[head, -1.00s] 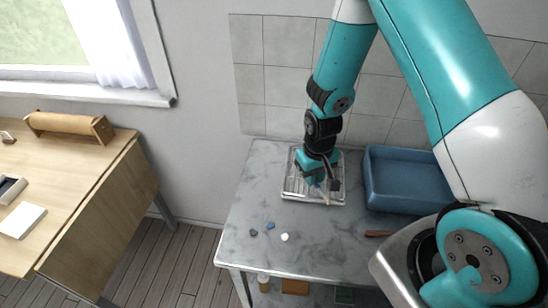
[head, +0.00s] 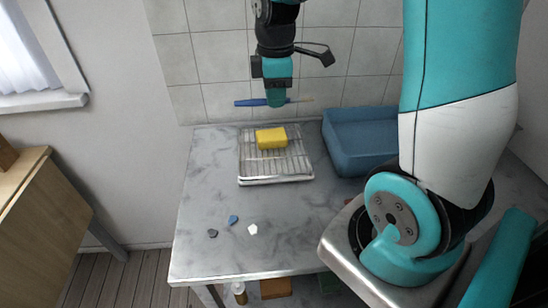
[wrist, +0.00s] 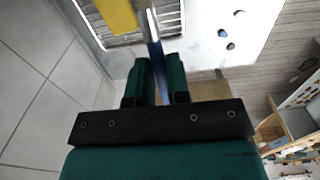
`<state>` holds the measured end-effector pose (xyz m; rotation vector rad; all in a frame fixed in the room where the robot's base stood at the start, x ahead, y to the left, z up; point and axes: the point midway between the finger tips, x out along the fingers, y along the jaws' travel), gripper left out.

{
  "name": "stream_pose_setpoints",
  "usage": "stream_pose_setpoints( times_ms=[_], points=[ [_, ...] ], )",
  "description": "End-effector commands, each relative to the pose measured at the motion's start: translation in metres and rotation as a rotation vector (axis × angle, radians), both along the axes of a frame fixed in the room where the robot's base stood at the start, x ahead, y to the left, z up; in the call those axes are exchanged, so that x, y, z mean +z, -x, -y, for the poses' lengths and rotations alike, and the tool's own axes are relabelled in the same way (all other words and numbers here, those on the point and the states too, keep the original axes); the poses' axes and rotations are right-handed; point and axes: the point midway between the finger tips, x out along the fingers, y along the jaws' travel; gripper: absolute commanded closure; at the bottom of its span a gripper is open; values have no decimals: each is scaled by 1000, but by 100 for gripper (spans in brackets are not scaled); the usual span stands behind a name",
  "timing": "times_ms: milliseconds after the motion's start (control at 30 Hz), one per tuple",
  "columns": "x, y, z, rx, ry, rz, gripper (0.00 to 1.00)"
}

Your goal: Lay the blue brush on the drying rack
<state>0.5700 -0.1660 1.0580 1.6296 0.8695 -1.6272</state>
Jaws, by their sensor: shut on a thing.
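The blue brush (head: 249,102) is level in my gripper (head: 276,101), its blue handle to the left and its pale end to the right. My gripper is shut on it, high above the drying rack and towards the wall. In the wrist view, the brush (wrist: 157,62) runs between the two dark fingers (wrist: 157,75). The drying rack (head: 276,180), a wire grid with a pale rim, stands on the grey marbled table. A yellow sponge (head: 271,138) lies on its back part; the front part of the grid is bare.
A blue basin (head: 350,152) stands right of the rack. Three small pieces, one grey (head: 213,233), one blue (head: 233,219) and one white (head: 252,229), lie near the table's front. The marbled table (head: 205,180) is clear left of the rack. A tiled wall (head: 215,60) is behind.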

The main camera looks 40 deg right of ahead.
Motion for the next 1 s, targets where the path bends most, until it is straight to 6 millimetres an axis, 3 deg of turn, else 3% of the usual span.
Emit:
stream_pose_setpoints(
  times_ms=[100, 400, 833, 1000],
  points=[
    [-35, 2, 0, -2, -2, -11, 100],
    [-116, 1, 1, -5, -2, -8, 100],
    [-170, 1, 1, -6, -1, -5, 100],
    [-179, 0, 1, -6, -1, -1, 100]
  ],
)
